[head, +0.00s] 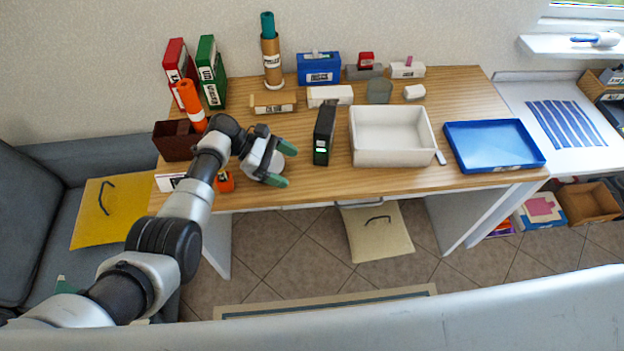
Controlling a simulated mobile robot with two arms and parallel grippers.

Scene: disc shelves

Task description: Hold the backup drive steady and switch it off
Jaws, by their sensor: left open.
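The backup drive appears to be the black upright box (324,133) near the middle of the wooden table in the head view. A small bright green mark and a pale label show low on its front. My left gripper (283,165) is open and empty, with green fingertips. It is just left of the drive, its fingers pointing towards it with a gap between. A switch on the drive is too small to make out. My right gripper is not in view.
A white bin (391,163) stands right of the drive, with a blue tray (510,164) further right. A brown box (172,146), orange tube (191,104) and binders (206,60) stand at the left. Several small boxes line the back. Bare wood lies around the drive.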

